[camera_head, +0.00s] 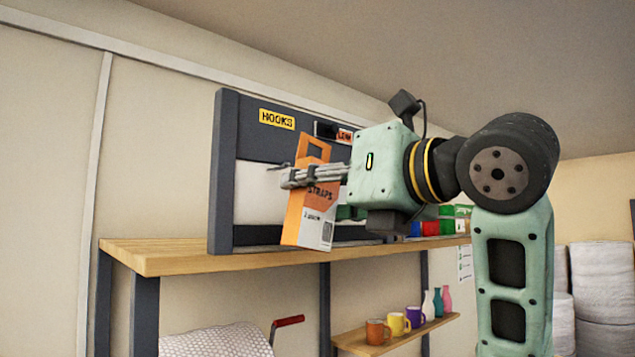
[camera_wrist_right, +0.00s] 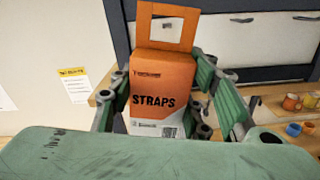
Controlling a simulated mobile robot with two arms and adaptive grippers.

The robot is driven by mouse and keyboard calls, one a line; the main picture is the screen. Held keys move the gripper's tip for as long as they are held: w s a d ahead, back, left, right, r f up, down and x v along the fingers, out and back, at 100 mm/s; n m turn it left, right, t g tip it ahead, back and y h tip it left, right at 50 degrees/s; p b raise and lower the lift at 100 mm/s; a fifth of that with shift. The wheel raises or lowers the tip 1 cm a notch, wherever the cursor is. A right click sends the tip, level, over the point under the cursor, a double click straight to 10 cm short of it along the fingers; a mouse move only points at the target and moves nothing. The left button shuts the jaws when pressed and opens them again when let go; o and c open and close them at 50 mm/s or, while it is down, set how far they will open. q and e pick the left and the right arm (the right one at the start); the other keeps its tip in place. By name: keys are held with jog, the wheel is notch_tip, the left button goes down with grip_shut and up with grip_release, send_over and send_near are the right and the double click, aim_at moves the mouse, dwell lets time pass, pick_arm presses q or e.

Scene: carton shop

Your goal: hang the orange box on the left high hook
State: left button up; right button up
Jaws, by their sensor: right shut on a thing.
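The orange box (camera_head: 312,213), marked STRAPS, has a hang tab with a cut-out window on top. My right gripper (camera_head: 300,176) is shut on it and holds it upright, slightly tilted, in front of the dark hook board (camera_head: 224,170) labelled HOOKS. In the right wrist view the box (camera_wrist_right: 163,88) sits between the fingers (camera_wrist_right: 165,105). A small hook (camera_wrist_right: 243,20) shows on the panel right of the tab there, and another metal piece (camera_wrist_right: 166,25) shows through the window. In the head view the box and arm hide most of the hooks. My left gripper is not in view.
The board stands on a wooden shelf (camera_head: 180,255). Mugs (camera_head: 398,323) and bottles (camera_head: 437,303) stand on a lower shelf (camera_head: 400,338). Colored items (camera_head: 430,228) lie behind my gripper. Open air lies left of the board.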

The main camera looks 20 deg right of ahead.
jog(key=shift+x, duration=0.8)
send_near(262, 205)
jog(key=shift+w+r, duration=0.6)
jog(key=shift+w, duration=0.75)
jog(key=shift+w+a+f+p, duration=0.1)
jog(key=shift+w+a+p, duration=0.15)
jog(key=shift+w+a, duration=0.3)
jog(key=shift+w+a+p, duration=0.25)
jog(key=shift+w+a, duration=0.05)
jog(key=shift+w, duration=0.35)
jog(key=shift+w+a+f, duration=0.1)
jog(key=shift+w+f, duration=0.1)
jog(key=shift+w, duration=0.1)
jog(key=shift+f, duration=0.2)
jog(key=o, duration=1.3)
jog(key=shift+w+a, duration=0.15)
jog(key=shift+w, duration=0.1)
